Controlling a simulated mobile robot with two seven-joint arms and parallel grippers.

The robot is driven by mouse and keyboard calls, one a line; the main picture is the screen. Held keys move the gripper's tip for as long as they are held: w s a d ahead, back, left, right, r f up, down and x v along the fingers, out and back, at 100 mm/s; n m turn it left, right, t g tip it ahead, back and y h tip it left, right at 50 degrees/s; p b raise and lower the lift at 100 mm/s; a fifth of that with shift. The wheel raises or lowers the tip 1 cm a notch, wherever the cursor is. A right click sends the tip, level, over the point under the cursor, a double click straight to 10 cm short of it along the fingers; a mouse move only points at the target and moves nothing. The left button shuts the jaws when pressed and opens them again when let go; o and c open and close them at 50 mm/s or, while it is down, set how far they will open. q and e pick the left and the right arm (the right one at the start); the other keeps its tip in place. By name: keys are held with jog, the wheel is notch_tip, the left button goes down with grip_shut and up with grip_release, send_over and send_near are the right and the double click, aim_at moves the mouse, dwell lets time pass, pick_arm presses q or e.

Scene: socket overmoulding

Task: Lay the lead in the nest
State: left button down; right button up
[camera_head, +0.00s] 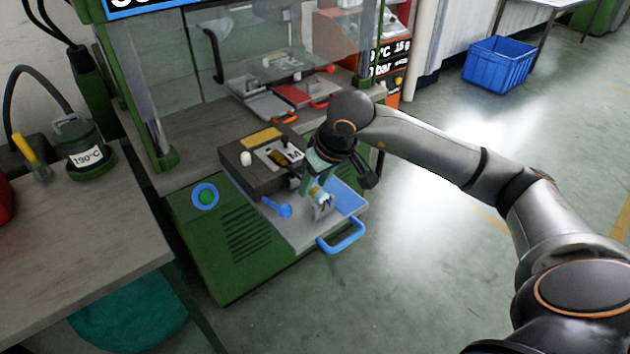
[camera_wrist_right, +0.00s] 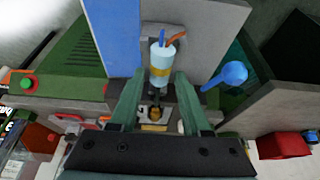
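The lead shows as a pale blue cylinder with a yellow band in the wrist view (camera_wrist_right: 160,62), with blue and orange wire ends. In the head view the lead (camera_head: 321,196) is over the grey sliding tray (camera_head: 300,232), just below my right gripper (camera_head: 318,178). My right gripper's green fingers (camera_wrist_right: 159,82) stand apart on either side of the lead, with gaps visible. A brass-coloured part (camera_wrist_right: 155,112) shows between the fingers farther down. The dark block marked M (camera_head: 257,172) lies behind the tray; which recess is the nest is unclear. My left gripper is out of view.
A blue tray handle (camera_head: 342,238) and a blue lever knob (camera_head: 284,210) stick out near the lead. The green machine (camera_head: 222,240) has a clear guard above. A bench with a 190°C pot (camera_head: 84,148) is at left.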

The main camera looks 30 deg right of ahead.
jog(key=shift+o, duration=1.1)
jog(key=v, duration=1.2)
jog(key=shift+r+p, duration=0.25)
jog(key=shift+p, duration=0.15)
jog(key=shift+s, duration=0.1)
